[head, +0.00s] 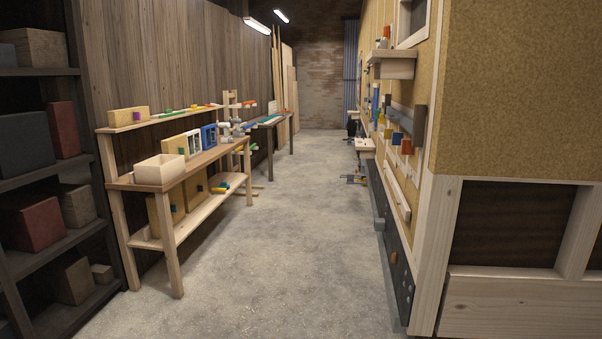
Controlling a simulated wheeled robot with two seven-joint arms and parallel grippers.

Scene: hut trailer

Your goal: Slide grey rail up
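Neither of my grippers is in view. On the right wall, seen at a steep angle, a grey strip (402,110) runs along behind several small coloured blocks; I cannot tell whether it is the grey rail. Lower on the same wall, a long dark grey panel (397,247) with small round spots runs near the floor. A pale wooden bar (397,192) is fixed above it. The far part of this wall is too small to make out clearly.
A wooden shelf bench (190,172) with an open box (160,170) and coloured parts stands along the left wall. A dark rack (45,172) with boxes is at the near left. The concrete floor (290,235) between is clear. A wall corner (432,250) juts out at right.

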